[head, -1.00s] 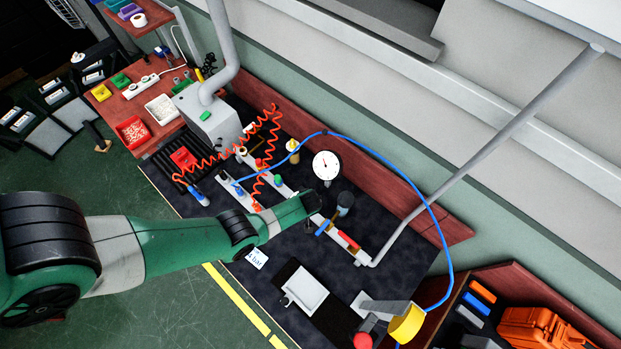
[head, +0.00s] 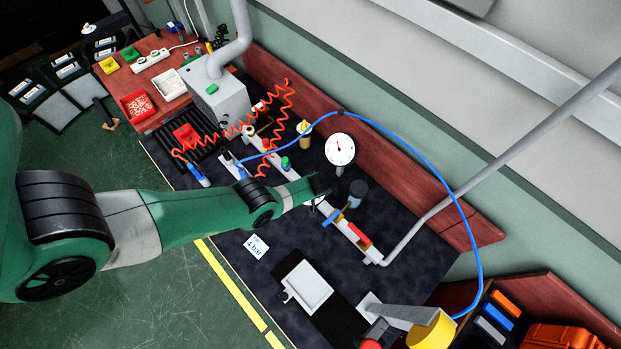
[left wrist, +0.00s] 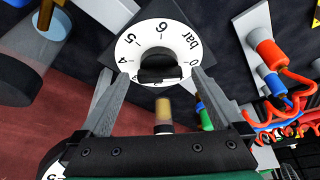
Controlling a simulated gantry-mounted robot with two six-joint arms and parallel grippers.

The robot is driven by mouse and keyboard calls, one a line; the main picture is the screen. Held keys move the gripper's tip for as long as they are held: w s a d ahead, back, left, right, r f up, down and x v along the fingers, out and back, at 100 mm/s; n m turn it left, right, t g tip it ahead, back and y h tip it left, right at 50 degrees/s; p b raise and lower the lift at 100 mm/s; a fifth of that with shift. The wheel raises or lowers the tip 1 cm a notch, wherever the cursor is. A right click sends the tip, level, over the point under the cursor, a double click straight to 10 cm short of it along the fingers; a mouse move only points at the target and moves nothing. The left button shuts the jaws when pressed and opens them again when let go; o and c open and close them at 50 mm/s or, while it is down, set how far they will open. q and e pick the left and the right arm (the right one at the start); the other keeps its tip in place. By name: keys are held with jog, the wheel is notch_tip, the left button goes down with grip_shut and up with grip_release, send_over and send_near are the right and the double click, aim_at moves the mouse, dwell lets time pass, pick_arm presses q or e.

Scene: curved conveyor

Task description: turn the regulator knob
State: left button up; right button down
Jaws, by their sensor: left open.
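The regulator knob (left wrist: 158,66) is a dark round knob in the middle of a white dial ring (left wrist: 128,48) marked with numbers and "bar", in the left wrist view. My left gripper (left wrist: 155,76) is open, with one finger on each side of the knob. I cannot tell whether the fingers touch it. In the head view my left gripper (head: 318,190) is over the grey rail below the white pressure gauge (head: 340,149) and hides the knob. A white card reading "4 bar" (head: 256,246) lies on the dark bench mat. My right gripper is not in view.
A blue-handled valve (head: 332,216) and a cylindrical bowl (head: 357,193) sit right of the gripper. A blue hose (head: 415,183) arches behind. Red coiled hoses (head: 285,115) hang left.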

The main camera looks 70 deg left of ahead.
pick_arm(q)
jog(key=c, duration=1.3)
jog(key=shift+r+m, duration=0.1)
jog(key=shift+m, duration=0.2)
